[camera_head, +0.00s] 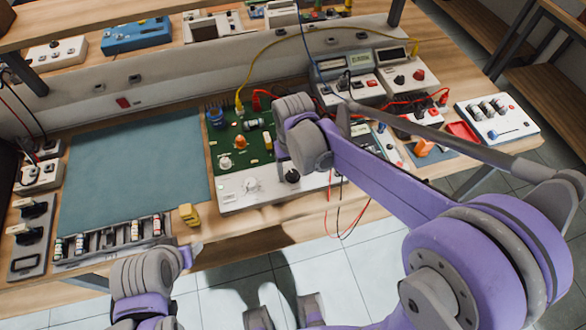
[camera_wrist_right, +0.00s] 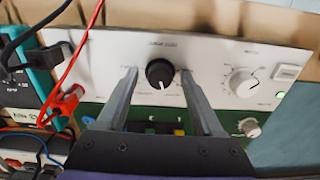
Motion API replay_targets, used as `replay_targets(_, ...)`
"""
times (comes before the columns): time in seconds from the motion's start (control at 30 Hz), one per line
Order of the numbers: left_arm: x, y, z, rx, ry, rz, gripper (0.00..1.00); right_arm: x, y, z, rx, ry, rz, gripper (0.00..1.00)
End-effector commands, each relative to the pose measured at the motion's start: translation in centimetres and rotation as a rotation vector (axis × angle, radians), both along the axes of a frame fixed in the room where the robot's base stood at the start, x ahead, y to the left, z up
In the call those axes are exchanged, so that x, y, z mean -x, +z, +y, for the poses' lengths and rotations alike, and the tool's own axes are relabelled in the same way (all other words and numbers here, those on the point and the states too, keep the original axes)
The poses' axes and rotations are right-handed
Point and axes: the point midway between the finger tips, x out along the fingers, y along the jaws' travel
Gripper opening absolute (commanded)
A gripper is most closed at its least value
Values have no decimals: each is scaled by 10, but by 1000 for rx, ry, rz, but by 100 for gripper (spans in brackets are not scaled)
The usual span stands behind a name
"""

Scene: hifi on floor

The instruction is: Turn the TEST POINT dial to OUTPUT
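A black dial (camera_wrist_right: 160,74) sits on the white front panel (camera_wrist_right: 110,55) of a unit with a green circuit board. Its white pointer mark points down in the right wrist view. The lettering around it is too small to read. The dial also shows in the head view (camera_head: 291,176). My right gripper (camera_wrist_right: 158,74) is open, with one finger on each side of the dial and a visible gap to each. In the head view my right wrist hides part of the board. My left arm is at the lower left; its fingers cannot be made out.
A white dial (camera_wrist_right: 243,82) and a square button (camera_wrist_right: 286,72) are on the same panel. Red and black leads (camera_wrist_right: 75,70) hang beside it. A blue-green mat (camera_head: 135,165) lies left of the unit.

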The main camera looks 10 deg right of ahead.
Motion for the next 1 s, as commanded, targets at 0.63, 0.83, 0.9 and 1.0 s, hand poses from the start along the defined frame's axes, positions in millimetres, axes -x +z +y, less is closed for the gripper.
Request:
replay_targets(0.63, -2, 8, 0, 0, 0, -4, 60, 0, 67, 0, 0, 1, -1, 68)
replay_targets(0.83, -3, 10, 0, 0, 0, -5, 60, 0, 98, 0, 0, 0, 0, 68)
replay_targets(0.9, -3, 11, 0, 0, 0, -6, 60, 0, 104, 0, 0, 0, 0, 68)
replay_targets(1.0, -3, 11, 0, 0, 0, -6, 60, 0, 108, 0, 0, 0, 0, 68)
